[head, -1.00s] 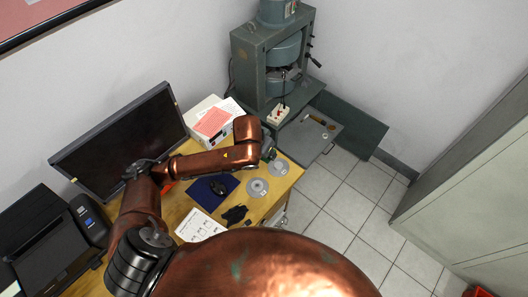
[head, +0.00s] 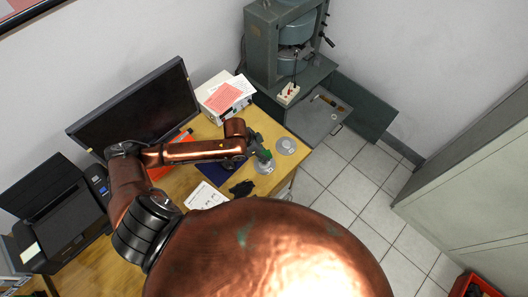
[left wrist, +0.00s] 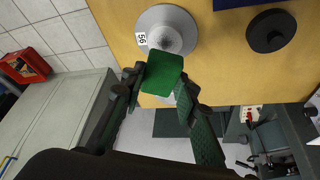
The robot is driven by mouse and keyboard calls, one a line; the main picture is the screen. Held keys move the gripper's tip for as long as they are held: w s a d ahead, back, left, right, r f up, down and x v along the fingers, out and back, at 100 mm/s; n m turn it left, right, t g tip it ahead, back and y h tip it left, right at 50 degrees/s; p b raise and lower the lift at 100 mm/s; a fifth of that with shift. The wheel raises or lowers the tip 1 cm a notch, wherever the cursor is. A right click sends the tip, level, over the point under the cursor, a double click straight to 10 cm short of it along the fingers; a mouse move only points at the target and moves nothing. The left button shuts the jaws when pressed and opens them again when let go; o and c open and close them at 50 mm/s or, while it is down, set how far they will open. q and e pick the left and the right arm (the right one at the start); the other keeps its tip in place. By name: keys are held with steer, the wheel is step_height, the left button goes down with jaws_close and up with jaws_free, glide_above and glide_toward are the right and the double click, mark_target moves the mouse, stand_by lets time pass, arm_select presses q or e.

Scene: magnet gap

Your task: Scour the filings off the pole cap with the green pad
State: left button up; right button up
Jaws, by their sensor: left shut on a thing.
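My left gripper (head: 262,151) holds a green pad (head: 266,155) above the desk, over the near grey disc-shaped pole cap (head: 264,168). In the left wrist view the green pad (left wrist: 162,72) sits between the fingertips of the left gripper (left wrist: 165,84). It overlaps the lower edge of a grey pole cap (left wrist: 150,22) with a white "56" label and a paler, grainy centre. I cannot tell whether the pad touches it. A second grey disc (head: 286,145) lies just beyond, to the right. My right gripper is not in view.
The wooden desk (head: 175,184) also carries a monitor (head: 135,105), a printer (head: 50,215), white papers (head: 206,196) and a dark crumpled item (head: 241,188). A grey-green magnet frame (head: 262,45) stands behind. A dark round object (left wrist: 271,31) lies near the labelled cap.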

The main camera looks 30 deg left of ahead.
mark_target(263, 163)
arm_select(q)
steer(key=shift+r+p, duration=0.15)
steer(key=shift+p, duration=0.35)
steer(key=shift+f, duration=0.2)
steer(key=shift+f+b, duration=0.4)
steer(key=shift+f, duration=0.55)
steer(key=shift+f+b, duration=0.5)
steer(key=shift+f, duration=1.05)
steer(key=shift+f, duration=0.4)
steer(key=shift+w+a+p, duration=0.3)
steer(key=shift+w+p, duration=0.05)
